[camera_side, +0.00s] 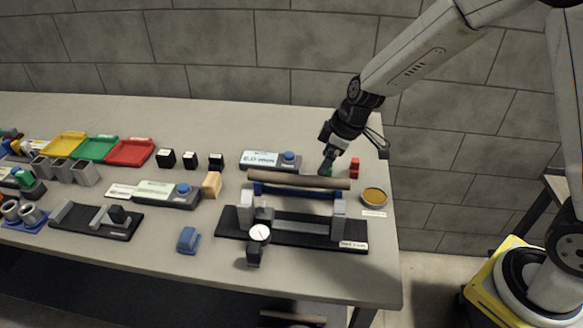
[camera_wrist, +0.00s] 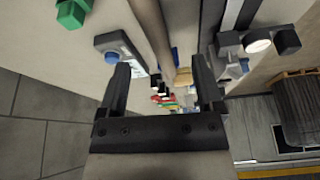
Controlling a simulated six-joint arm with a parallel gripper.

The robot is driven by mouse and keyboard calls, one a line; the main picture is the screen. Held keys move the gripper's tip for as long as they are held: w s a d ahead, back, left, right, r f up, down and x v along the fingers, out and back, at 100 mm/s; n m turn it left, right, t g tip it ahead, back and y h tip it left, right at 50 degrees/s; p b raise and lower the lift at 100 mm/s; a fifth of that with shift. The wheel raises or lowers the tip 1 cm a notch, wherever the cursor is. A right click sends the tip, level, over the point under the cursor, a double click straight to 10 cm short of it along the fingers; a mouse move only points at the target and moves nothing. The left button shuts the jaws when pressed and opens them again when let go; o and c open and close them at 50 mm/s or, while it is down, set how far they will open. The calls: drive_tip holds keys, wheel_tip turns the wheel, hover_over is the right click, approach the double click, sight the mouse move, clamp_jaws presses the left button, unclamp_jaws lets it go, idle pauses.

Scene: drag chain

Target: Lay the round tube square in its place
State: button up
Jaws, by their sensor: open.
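The round tube (camera_side: 298,179) is brown and lies left to right on a blue rack (camera_side: 290,190) at the back of the fixture. The black fixture base (camera_side: 290,230) carries two upright grey blocks (camera_side: 245,207) and a round dial gauge (camera_side: 259,232). My gripper (camera_side: 327,167) is at the tube's right part, just above or behind it; contact cannot be told. In the wrist view my gripper (camera_wrist: 161,72) is open, with the tube (camera_wrist: 152,35) running lengthwise ahead of its spread fingers. Nothing is held between the fingers.
A scale-like box with a blue button (camera_side: 270,159) stands behind the tube. A red block (camera_side: 354,168) and a round tin (camera_side: 374,196) stand to the right. A blue block (camera_side: 188,239) and a black fixture (camera_side: 95,220) lie to the left. The front table strip is mostly clear.

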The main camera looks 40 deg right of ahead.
sight(304, 176)
drive_tip(key=shift+w+a+f+n+y, duration=0.15)
drive_tip(key=shift+w+a+n, duration=0.15)
drive_tip(key=shift+w, duration=0.3)
drive_tip(key=shift+w+a+f+n+y, duration=0.15)
drive_tip(key=shift+w+n, duration=0.15)
drive_tip(key=shift+w, duration=0.25)
drive_tip(key=shift+f, duration=0.1)
drive_tip(key=shift+x, duration=1.15)
drive_tip(key=shift+f, duration=0.15)
drive_tip(key=shift+x, duration=2.45)
drive_tip(key=shift+w, duration=0.1)
drive_tip(key=shift+c, duration=0.2)
clamp_jaws()
